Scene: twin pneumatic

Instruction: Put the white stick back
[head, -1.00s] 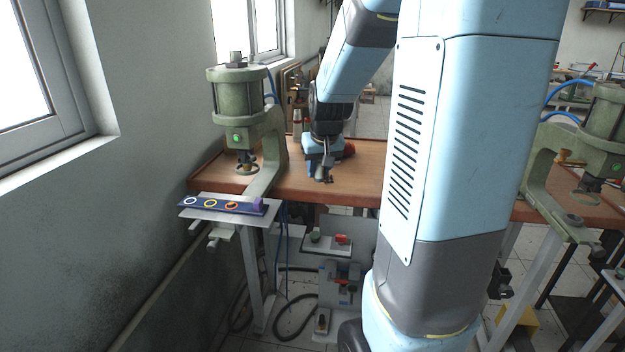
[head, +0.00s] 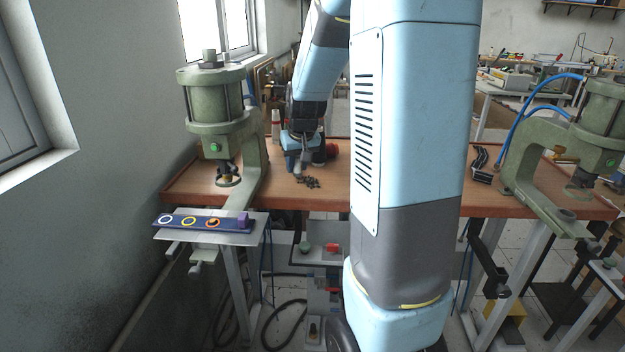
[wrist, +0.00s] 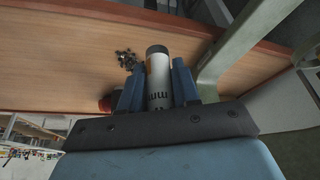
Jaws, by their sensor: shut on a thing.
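A white stick (wrist: 157,70), a cylinder with a dark end, an orange patch and black marks, lies between the two blue fingers of my gripper (wrist: 157,84) in the wrist view. My gripper is shut on it. In the head view my gripper (head: 302,158) is over the wooden table (head: 330,200), right of the left green press. The stick is hard to make out there. A separate white and red upright thing (head: 276,122) stands behind, left of the gripper.
The left green press (head: 216,100) stands beside my gripper. Small dark pieces (head: 308,182) lie on the table below it. A red thing (head: 331,151) is at its right. A blue strip with coloured rings (head: 203,222) lies on a metal plate. Another green press (head: 600,120) is at right.

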